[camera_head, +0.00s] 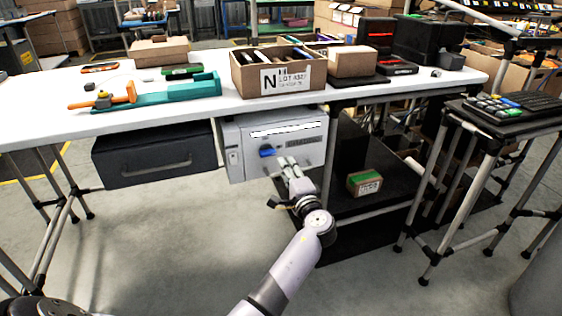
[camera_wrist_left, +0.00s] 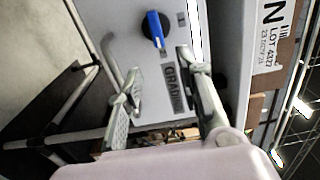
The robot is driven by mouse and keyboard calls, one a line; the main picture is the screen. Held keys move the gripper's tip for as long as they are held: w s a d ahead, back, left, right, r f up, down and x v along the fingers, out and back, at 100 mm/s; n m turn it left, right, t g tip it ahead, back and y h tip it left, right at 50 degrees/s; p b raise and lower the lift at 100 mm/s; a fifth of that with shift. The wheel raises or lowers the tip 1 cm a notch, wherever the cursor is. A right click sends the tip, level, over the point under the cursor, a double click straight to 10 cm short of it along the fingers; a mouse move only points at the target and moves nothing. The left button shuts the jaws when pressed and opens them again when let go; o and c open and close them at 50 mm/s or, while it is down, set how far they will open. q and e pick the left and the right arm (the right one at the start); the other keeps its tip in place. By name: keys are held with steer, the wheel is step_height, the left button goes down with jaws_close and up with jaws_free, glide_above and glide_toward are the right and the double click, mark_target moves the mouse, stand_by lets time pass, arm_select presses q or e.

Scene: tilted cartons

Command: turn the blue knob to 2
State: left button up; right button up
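The blue knob (camera_head: 266,151) sits on the front of a light grey unit (camera_head: 237,131) under the white table. In the left wrist view, the knob (camera_wrist_left: 154,28) is a blue bar on a round black base, near the top. I cannot read any numbers around it. My left gripper (camera_head: 286,161) is in front of the unit, just right of and slightly below the knob in the head view. In the left wrist view, its fingers (camera_wrist_left: 160,75) are apart with nothing held between them, and the knob lies beyond the fingertips. My right gripper is not in view.
A grey bar handle (camera_wrist_left: 112,58) on the unit is close to one left finger. A dark drawer (camera_head: 155,158) is left of the unit. A black shelf (camera_head: 350,205) with a small green-topped box (camera_head: 364,183) is at right. An open carton (camera_head: 278,75) stands on the table above.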

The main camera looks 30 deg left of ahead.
arm_select(q)
steer(key=v, duration=0.4)
steer(key=shift+s+d, duration=0.1)
stand_by(0.3)
